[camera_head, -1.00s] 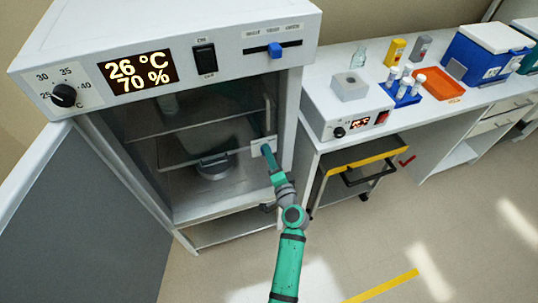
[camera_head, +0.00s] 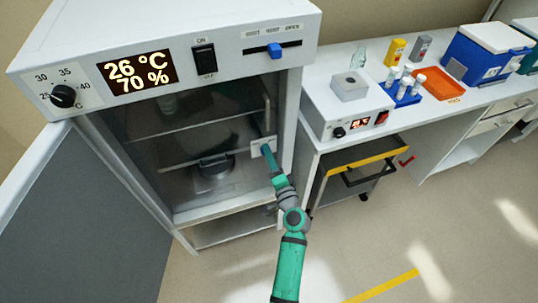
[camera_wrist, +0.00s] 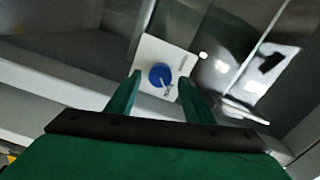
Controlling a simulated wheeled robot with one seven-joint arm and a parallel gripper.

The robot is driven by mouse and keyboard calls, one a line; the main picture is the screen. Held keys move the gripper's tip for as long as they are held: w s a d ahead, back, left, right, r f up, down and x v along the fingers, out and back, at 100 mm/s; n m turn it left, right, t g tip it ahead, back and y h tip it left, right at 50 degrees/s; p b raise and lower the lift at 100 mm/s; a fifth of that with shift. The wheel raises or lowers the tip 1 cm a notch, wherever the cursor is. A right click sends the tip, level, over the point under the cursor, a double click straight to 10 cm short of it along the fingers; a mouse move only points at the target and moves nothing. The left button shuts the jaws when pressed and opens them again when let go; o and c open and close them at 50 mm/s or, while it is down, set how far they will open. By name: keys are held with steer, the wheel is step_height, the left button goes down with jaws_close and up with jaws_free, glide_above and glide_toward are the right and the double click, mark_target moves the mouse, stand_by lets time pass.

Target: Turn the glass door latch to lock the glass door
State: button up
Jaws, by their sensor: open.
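The glass door latch shows in the wrist view as a blue round knob (camera_wrist: 160,76) on a white plate (camera_wrist: 150,58). In the head view the pale latch plate (camera_head: 258,147) sits at the right edge of the glass door (camera_head: 195,150), and my arm partly covers it. My gripper (camera_wrist: 158,82) is open, with one green finger on each side of the knob in the picture. I cannot tell whether the fingers touch it. In the head view my gripper (camera_head: 268,154) is at the latch plate.
The incubator's solid outer door (camera_head: 70,220) stands open at the left. Its top panel has a temperature display (camera_head: 137,72) and a blue slider (camera_head: 275,50). A bench (camera_head: 330,60) with lab items and a yellow-edged cart (camera_head: 360,158) stand at the right. The floor in front is clear.

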steer(key=v, duration=1)
steer(key=s+f+n+g+h, duration=0.1)
steer(key=s+f+n+h, duration=0.2)
steer(key=s, duration=0.6)
steer(key=s+f+g+h, duration=0.2)
steer(key=s+f, duration=0.4)
steer(key=s, duration=0.4)
steer(key=s+a+r+n, duration=0.2)
steer(key=s+r+n, duration=0.2)
steer(key=s, duration=0.5)
steer(key=s+a+r+n+t, duration=0.1)
steer(key=s+r+n, duration=0.3)
steer(key=s+r, duration=0.4)
steer(key=shift+s+a+n+h, duration=0.3)
steer(key=shift+s+a, duration=0.35)
